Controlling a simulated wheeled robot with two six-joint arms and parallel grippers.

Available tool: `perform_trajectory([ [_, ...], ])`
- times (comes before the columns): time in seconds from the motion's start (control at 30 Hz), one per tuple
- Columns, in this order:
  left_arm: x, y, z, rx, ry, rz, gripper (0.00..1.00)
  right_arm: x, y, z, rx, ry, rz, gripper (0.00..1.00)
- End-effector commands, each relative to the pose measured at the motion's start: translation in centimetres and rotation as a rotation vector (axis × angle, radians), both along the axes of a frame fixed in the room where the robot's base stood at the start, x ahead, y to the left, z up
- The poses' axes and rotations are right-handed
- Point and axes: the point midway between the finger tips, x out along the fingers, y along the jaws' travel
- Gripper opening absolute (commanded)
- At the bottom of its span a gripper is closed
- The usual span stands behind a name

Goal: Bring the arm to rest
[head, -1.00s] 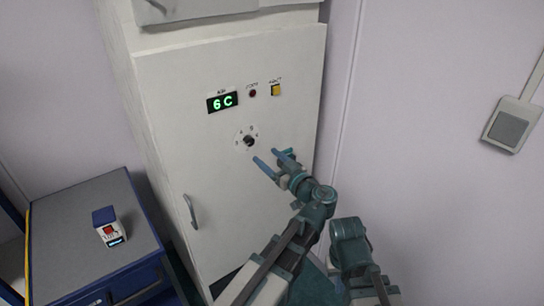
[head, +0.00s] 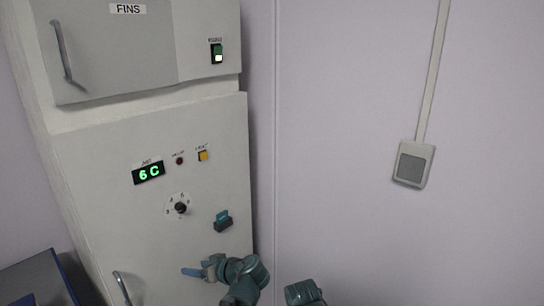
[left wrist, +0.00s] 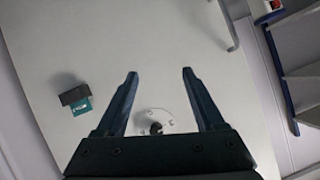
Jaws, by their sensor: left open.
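My left gripper (head: 202,267) is low in the head view, in front of the white cabinet's front (head: 115,215). It sits below and slightly right of the black rotary dial (head: 180,208). In the left wrist view the two dark fingers (left wrist: 160,75) are spread apart with nothing between them. The dial (left wrist: 156,127) shows behind them near the palm, apart from the fingers. No right gripper shows; a teal arm joint of mine is at the bottom of the head view.
A green display (head: 148,172) reads "6 C". Beside it are a red lamp (head: 180,160) and a yellow button (head: 203,155). A dark holder with a teal piece (head: 222,220) is right of the dial. A handle (head: 122,288) is lower left.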

Motion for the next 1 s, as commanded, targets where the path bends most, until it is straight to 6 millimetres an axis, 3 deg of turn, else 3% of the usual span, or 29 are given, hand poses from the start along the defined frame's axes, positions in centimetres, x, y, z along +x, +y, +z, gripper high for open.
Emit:
perform_trajectory([
  [0.1, -3.0, 0.3, -4.8, -0.156, 0.270, -0.055, 0.70, 0.0, 0.0, 0.0, 0.000, 0.000, 0.000, 0.00],
  [0.3, -6.5, -2.1, -9.6, -0.394, 0.575, -0.250, 0.70, 0.0, 0.0, 0.0, 0.000, 0.000, 0.000, 0.00],
  [0.5, -8.4, -4.7, -11.4, -0.551, 0.713, -0.440, 0.70, 0.0, 0.0, 0.0, 0.000, 0.000, 0.000, 0.00],
  [0.77, -10.2, -7.9, -12.0, -0.710, 0.797, -0.686, 0.70, 0.0, 0.0, 0.0, 0.000, 0.000, 0.000, 0.00],
  [1.0, -12.0, -12.5, -12.1, -0.636, 0.899, -0.762, 0.70, 0.0, 0.0, 0.0, 0.000, 0.000, 0.000, 0.00],
])
